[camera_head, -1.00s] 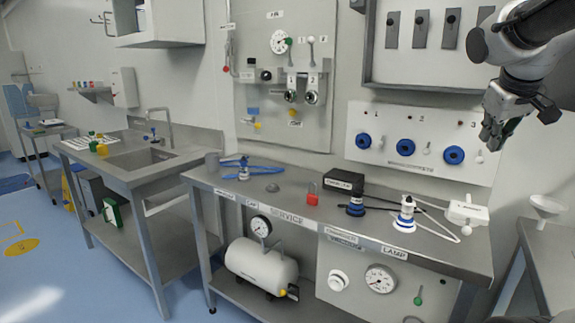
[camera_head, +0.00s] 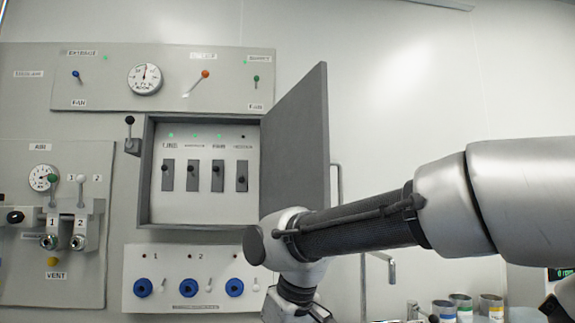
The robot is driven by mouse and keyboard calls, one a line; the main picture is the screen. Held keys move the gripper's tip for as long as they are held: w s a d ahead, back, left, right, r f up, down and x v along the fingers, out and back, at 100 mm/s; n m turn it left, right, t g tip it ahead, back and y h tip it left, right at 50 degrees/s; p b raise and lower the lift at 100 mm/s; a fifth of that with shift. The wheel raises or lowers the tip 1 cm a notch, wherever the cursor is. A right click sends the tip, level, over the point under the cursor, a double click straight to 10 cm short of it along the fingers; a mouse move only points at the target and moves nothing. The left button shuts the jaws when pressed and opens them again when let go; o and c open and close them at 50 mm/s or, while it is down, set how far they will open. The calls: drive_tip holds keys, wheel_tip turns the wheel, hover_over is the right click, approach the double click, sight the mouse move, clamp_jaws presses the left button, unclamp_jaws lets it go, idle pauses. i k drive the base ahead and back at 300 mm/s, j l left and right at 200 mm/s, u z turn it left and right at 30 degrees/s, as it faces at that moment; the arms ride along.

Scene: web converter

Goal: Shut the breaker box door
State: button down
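The breaker box (camera_head: 146,190) is a grey wall box with several dark switches on a white inner panel. Its grey door (camera_head: 297,150) stands open, hinged on the box's right side and swung outward to the right. My gripper (camera_head: 298,312) is low in the picture, below the door's bottom edge and right of the socket panel. The forearm passes in front of the door's lower right corner. The fingertips are cut off by the bottom edge, so I cannot tell whether they are open or shut.
A lever with a black knob (camera_head: 130,135) sticks out left of the box. The panel with blue sockets (camera_head: 187,287) is below it. A gauge panel (camera_head: 160,80) is above. Several cans (camera_head: 465,306) and a tap (camera_head: 380,262) stand at lower right.

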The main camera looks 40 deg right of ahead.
sight(297, 163)
drive_tip(key=k+l+u, duration=0.1)
drive_tip(key=k+l, duration=0.25)
drive_tip(key=l, duration=0.25)
drive_tip(key=k+l, duration=0.35)
drive_tip(key=l, duration=0.25)
drive_tip(key=k+l+u, duration=0.15)
drive_tip(key=k+l, duration=0.2)
drive_tip(key=l, duration=0.25)
drive_tip(key=k+l+u, duration=0.1)
drive_tip(key=k+l, duration=0.3)
drive_tip(key=l, duration=0.15)
